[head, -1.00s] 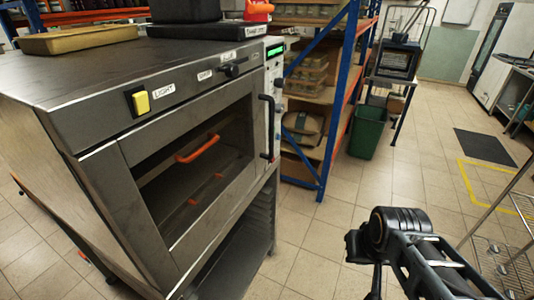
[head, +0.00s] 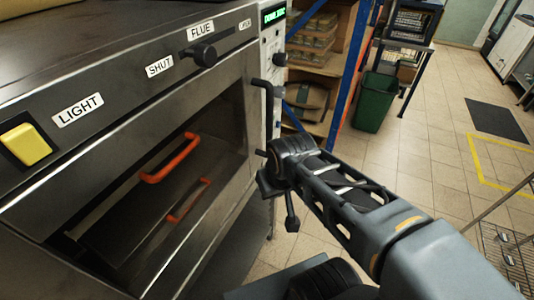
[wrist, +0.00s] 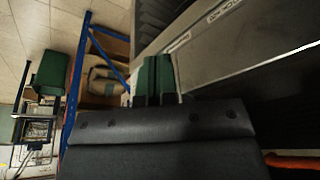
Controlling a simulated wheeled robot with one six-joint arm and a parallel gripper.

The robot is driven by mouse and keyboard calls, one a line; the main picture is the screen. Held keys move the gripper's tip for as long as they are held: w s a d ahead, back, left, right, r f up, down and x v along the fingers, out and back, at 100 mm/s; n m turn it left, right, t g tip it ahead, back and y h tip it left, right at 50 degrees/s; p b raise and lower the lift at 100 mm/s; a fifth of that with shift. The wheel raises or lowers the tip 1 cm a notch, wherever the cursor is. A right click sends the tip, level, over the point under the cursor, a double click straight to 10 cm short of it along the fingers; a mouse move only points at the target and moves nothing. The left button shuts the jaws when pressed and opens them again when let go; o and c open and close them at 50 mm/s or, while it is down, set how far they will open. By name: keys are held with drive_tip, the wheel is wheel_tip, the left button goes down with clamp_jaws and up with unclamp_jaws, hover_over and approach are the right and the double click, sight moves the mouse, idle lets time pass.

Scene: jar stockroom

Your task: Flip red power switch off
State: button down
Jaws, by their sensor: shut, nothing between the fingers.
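I cannot make out a red power switch in either view. The steel oven (head: 120,118) fills the left of the head view. Its narrow control panel (head: 270,75) at the right end has a lit green display (head: 274,14) and a dark knob (head: 280,60). A yellow switch (head: 26,145) beside the LIGHT label sits at the near left of the oven's front. My gripper shows in the wrist view as two dark green fingers (wrist: 154,75), shut and empty. In the head view my arm's end is in front of the oven's right side, and the fingers are hard to make out.
A black oven handle (head: 267,110) sticks out near my arm. Orange handles (head: 170,158) show at the oven's front window. A blue-posted shelf (head: 352,65) and a green bin (head: 375,102) stand beyond.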

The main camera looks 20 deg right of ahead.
drive_tip(key=w+d+f+m+g+y+b, duration=0.1)
drive_tip(key=w+d+f+m+y+b, duration=0.1)
drive_tip(key=f+y+b, duration=0.15)
drive_tip(key=w+d+f+m+g+y+b, duration=0.1)
drive_tip(key=w+f+m+y+b, duration=0.15)
drive_tip(key=f+b, duration=0.2)
drive_tip(key=w+d+f+m+t+y+b, duration=0.1)
drive_tip(key=w+d+m+t+y+b, duration=0.1)
drive_tip(key=d+t, duration=0.3)
drive_tip(key=w+d+f+m+t+y+b, duration=0.1)
drive_tip(key=w+d+m+t+y+b, duration=0.1)
drive_tip(key=d, duration=0.9)
drive_tip(key=w+m+t+b, duration=0.1)
drive_tip(key=w+t, duration=0.1)
drive_tip(key=t, duration=0.1)
drive_tip(key=shift+w+d+f+y, duration=0.15)
drive_tip(key=shift+w+f+y, duration=0.2)
drive_tip(key=shift+f+y, duration=0.05)
drive_tip(key=x, duration=1.4)
